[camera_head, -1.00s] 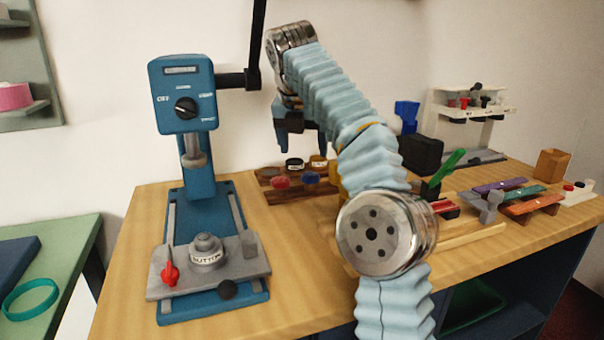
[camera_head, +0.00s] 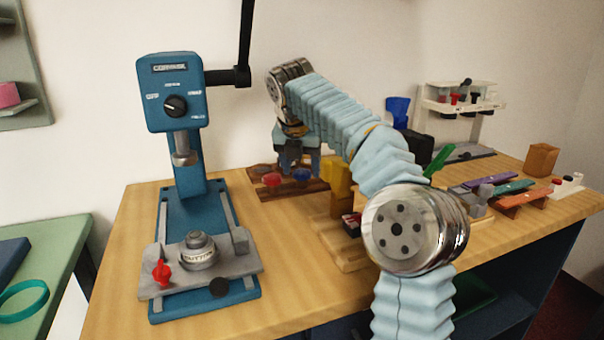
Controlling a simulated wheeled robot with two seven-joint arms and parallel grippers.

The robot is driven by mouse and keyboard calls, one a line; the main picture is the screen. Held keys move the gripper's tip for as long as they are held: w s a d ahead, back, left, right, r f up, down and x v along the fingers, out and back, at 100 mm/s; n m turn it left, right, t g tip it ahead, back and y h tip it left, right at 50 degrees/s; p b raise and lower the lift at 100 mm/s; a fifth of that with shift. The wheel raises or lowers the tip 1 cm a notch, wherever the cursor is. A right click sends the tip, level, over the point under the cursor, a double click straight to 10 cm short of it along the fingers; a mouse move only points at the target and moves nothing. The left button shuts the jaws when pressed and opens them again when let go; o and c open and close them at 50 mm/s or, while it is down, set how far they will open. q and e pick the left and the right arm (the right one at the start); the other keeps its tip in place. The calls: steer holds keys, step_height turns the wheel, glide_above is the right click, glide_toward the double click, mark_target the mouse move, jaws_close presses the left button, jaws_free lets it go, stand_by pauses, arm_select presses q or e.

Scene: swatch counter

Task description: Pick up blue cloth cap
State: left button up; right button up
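The blue cloth cap (camera_head: 302,175) sits in the front row of a dark wooden rack (camera_head: 290,192) on the counter, to the right of a red cap (camera_head: 271,180). My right gripper (camera_head: 298,165) points down just above the rack, close to the blue cap in the picture. Its two fingers look spread apart, with nothing clearly held between them. The fingers hide the back row of the rack. I cannot tell whether the fingertips touch anything. My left gripper is not in view.
A blue button press (camera_head: 175,95) with a grey sliding plate (camera_head: 220,268) stands left of the rack. A yellow block (camera_head: 337,175) stands close to the right of the gripper. Coloured swatch strips (camera_head: 525,200) lie farther right. Bare counter lies in front of the rack.

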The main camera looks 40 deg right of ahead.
steer(key=c, duration=0.4)
steer(key=shift+r, duration=0.1)
steer(key=shift+r, duration=0.95)
steer(key=shift+s+a+r+b, duration=0.25)
steer(key=shift+a+r+b, duration=0.05)
steer(key=shift+r, duration=0.3)
steer(key=s+a+b, duration=0.2)
steer(key=s+a, duration=0.8)
steer(key=a, duration=0.3)
steer(key=shift+s+a+b, duration=0.25)
steer(key=shift+s+b, duration=0.05)
steer(key=shift+s, duration=0.1)
